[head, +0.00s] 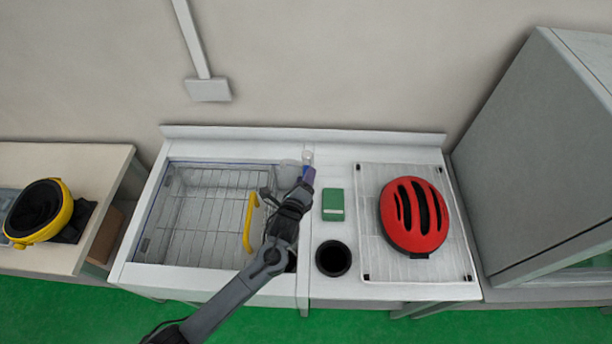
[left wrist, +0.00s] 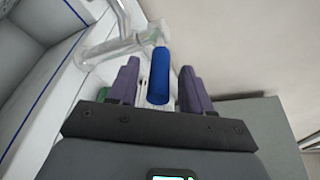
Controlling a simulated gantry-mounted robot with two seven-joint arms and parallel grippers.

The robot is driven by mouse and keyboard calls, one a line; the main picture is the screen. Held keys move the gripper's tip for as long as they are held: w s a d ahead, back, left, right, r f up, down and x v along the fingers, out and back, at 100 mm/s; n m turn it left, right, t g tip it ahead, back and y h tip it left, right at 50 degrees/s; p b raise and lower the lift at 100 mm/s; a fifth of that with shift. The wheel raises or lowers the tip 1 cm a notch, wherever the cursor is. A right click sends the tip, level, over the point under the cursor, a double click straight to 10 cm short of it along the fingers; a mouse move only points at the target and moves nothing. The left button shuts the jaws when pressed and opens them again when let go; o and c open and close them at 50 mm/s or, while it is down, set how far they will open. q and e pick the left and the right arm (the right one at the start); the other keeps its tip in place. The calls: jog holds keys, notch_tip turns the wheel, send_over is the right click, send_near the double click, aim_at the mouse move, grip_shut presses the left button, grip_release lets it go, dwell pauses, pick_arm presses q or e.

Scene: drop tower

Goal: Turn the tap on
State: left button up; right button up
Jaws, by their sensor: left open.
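The tap (left wrist: 112,45) is a clear, glassy pipe with a blue handle (left wrist: 158,75) in the left wrist view. In the head view the tap (head: 307,157) stands at the back of the counter, right of the sink (head: 205,165), largely hidden behind my gripper. My left gripper (head: 306,178) is at the tap; it also shows in the left wrist view (left wrist: 159,68). Its two purple fingers are open, one on each side of the blue handle, with a visible gap on both sides. My right gripper is in neither view.
A yellow-handled thing (head: 250,222) is in the sink beside my arm. Right of the arm are a green box (head: 333,205), a black cup (head: 333,258) and a red helmet (head: 413,217) on a white rack (head: 375,180). A grey cabinet (head: 535,150) stands at right.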

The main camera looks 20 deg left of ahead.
pick_arm(q)
jog(key=shift+x, duration=0.75)
grip_shut()
